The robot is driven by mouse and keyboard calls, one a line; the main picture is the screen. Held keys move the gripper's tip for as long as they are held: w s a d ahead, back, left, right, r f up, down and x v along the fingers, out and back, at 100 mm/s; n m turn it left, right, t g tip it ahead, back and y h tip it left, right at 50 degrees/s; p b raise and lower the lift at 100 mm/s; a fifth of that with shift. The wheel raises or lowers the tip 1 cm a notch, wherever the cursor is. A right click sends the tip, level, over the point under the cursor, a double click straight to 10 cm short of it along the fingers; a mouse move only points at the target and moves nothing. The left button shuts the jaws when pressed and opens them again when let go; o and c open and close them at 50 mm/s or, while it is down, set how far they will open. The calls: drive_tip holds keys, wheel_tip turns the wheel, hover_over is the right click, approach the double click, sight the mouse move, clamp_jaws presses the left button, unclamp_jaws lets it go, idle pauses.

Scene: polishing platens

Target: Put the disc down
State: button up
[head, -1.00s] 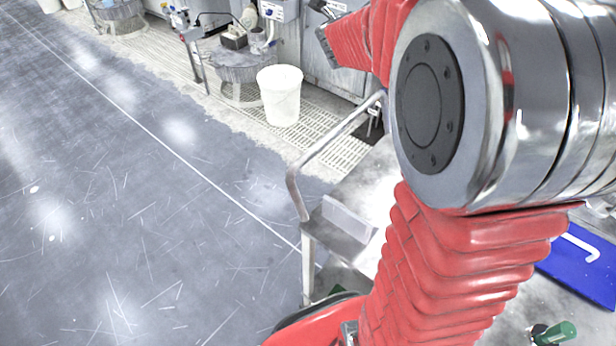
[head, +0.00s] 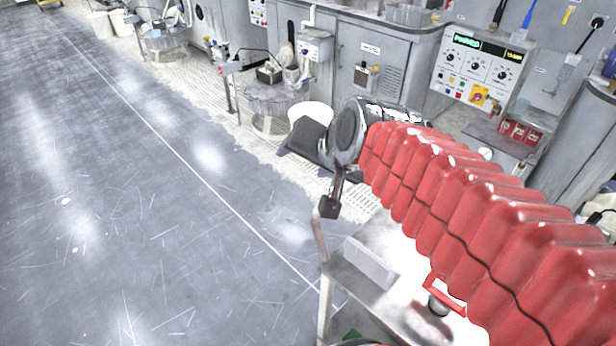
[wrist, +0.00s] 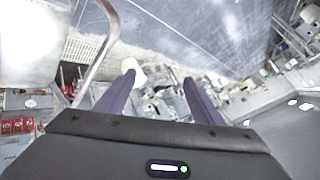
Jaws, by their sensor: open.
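My gripper (wrist: 159,78) is open in the wrist view, with its two dark purple fingers apart and no disc between them. In the head view its dark end shows past the red-sleeved arm, in front of the white bucket (head: 310,109). The fingertips are mostly hidden there. I cannot make out a disc in either view. A metal cart (head: 375,265) stands below the arm, and much of its top is hidden by the red sleeve.
The cart has a raised rail, also in the wrist view (wrist: 98,50). A red handle-like frame (head: 443,293) is on the cart. A round polishing station (head: 272,97) and grey cabinets (head: 372,65) with a control panel (head: 478,68) stand behind. The floor at left is clear.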

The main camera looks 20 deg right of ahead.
drive_tip(key=s+f+n+g+h, duration=0.1)
drive_tip(key=s+f+n+g, duration=0.2)
drive_tip(key=s, duration=0.9)
wheel_tip(320, 180, down, 3)
drive_tip(key=d+n, duration=0.1)
drive_tip(key=n, duration=0.3)
drive_tip(key=shift+s+g, duration=0.3)
drive_tip(key=shift+s, duration=0.1)
drive_tip(key=shift+c, duration=0.3)
